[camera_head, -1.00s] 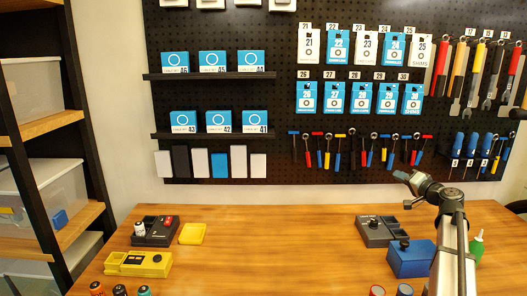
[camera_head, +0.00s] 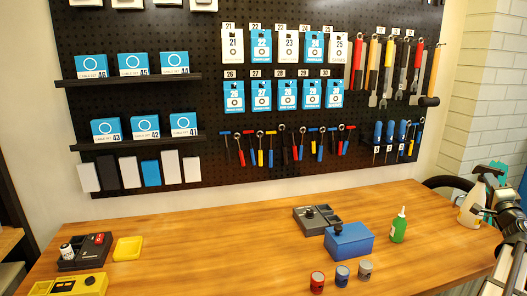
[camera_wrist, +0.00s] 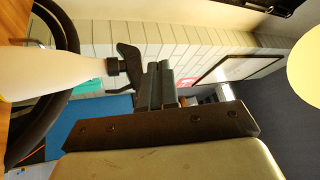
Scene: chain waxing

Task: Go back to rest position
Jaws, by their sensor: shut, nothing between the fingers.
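A green bottle (camera_head: 398,229), a blue box (camera_head: 352,243), a dark grey tray (camera_head: 301,217) and several small cans (camera_head: 317,282) stand on the bench's right. Another dark tray (camera_head: 69,264) and yellow boxes (camera_head: 82,286) are at the left. The bench middle is clear. A tool pegboard (camera_head: 215,100) hangs behind.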

